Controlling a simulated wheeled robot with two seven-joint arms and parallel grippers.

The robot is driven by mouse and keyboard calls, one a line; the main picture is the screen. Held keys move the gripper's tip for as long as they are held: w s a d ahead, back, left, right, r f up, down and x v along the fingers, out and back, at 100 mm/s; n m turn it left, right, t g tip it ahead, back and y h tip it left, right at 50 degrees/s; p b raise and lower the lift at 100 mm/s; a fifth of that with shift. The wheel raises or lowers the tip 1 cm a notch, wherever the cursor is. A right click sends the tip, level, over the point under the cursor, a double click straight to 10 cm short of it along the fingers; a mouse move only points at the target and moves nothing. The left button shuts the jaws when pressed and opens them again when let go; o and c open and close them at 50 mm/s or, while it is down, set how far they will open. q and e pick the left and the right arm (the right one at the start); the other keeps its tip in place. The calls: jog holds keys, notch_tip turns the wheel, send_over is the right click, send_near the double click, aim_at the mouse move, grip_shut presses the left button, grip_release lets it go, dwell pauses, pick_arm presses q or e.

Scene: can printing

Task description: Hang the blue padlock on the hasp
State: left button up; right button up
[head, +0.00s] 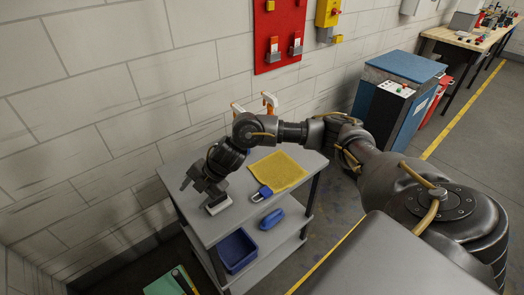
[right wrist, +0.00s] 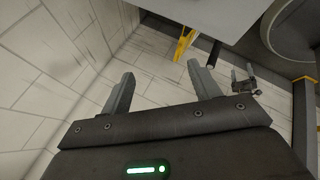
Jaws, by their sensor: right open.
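The blue padlock (head: 262,193) lies on the grey cart's top, at the front edge of a yellow cloth (head: 279,171). My right gripper (head: 197,191) is over the cart's left part, to the left of the padlock and apart from it. In the right wrist view its two fingers (right wrist: 161,88) are spread, with nothing between them but the wall behind. My left gripper is not in view.
The cart (head: 181,181) stands by the white block wall. A small white item (head: 217,206) is on its top below my gripper. A blue-topped machine (head: 405,66) and a workbench (head: 460,37) stand farther right.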

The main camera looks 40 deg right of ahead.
jog(key=d+m+g+h+p, duration=0.2)
jog(key=d+m+h, duration=0.15)
jog(key=d, duration=1.05)
jog(key=m+g+h, duration=0.2)
jog(key=h, duration=0.1)
send_over(261, 193)
jog(key=shift+y, duration=0.25)
jog(key=shift+s+d+f, duration=0.1)
jog(key=shift+f, duration=1.55)
jog(key=shift+s+f, duration=0.1)
jog(key=shift+f, duration=1.55)
jog(key=shift+f+p, duration=0.2)
jog(key=shift+p, duration=0.2)
notch_tip(261, 193, down, 4)
jog(key=shift+r+p, duration=0.15)
jog(key=shift+p, duration=0.6)
jog(key=shift+w+f, duration=0.1)
jog(key=shift+f, duration=0.45)
jog(key=c, duration=1.2)
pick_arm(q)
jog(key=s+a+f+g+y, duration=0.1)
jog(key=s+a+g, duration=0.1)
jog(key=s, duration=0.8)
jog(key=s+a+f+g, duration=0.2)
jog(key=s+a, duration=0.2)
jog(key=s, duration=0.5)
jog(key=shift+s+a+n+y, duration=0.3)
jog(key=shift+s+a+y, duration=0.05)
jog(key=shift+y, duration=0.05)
